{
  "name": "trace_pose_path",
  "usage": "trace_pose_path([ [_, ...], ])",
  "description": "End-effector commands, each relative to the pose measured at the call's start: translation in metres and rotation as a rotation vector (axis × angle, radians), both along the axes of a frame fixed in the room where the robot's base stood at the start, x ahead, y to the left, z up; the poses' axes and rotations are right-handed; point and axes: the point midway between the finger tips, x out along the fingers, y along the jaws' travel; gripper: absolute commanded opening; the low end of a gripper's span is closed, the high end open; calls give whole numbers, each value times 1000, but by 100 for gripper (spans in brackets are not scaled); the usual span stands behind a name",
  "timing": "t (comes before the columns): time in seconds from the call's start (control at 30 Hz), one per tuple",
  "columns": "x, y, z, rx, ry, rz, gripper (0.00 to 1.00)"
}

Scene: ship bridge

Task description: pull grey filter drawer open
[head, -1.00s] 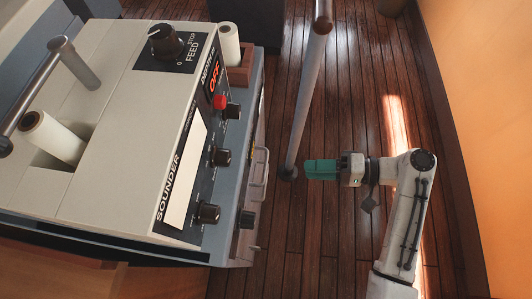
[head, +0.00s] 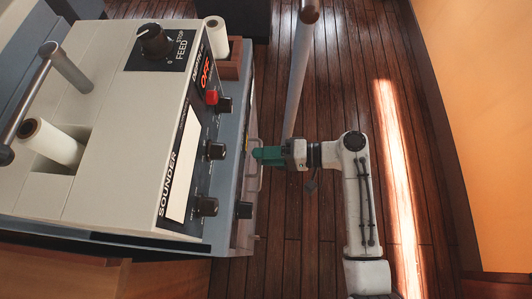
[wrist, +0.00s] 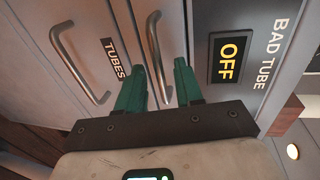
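In the wrist view, a grey front with a bent metal bar handle (wrist: 154,50) lies between my gripper's green fingers (wrist: 159,66). The fingers are open, one on each side of the handle, with a gap to it. I cannot tell whether they touch the front. I see no label reading filter; any label on this front may be hidden by my gripper. In the head view, my gripper (head: 262,154) is at the sounder cabinet's right side, by a pale bar handle (head: 256,178). The drawer fronts are seen almost edge-on there.
A neighbouring drawer front labelled TUBES (wrist: 116,58) has its own handle (wrist: 75,62). On the other side is a panel with an OFF display (wrist: 230,57) and BAD TUBE lettering. A grey post (head: 298,75) stands beside my arm. Wooden floor (head: 340,85) is clear to the right.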

Motion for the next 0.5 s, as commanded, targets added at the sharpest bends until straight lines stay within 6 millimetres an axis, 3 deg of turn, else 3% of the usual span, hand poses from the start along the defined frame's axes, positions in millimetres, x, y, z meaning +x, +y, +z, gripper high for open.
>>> trace_pose_path([
  [0.2, 0, 0, 0, 0, -1, 0, 34],
  [0.5, 0, 0, 0, 0, -1, 1, 5],
])
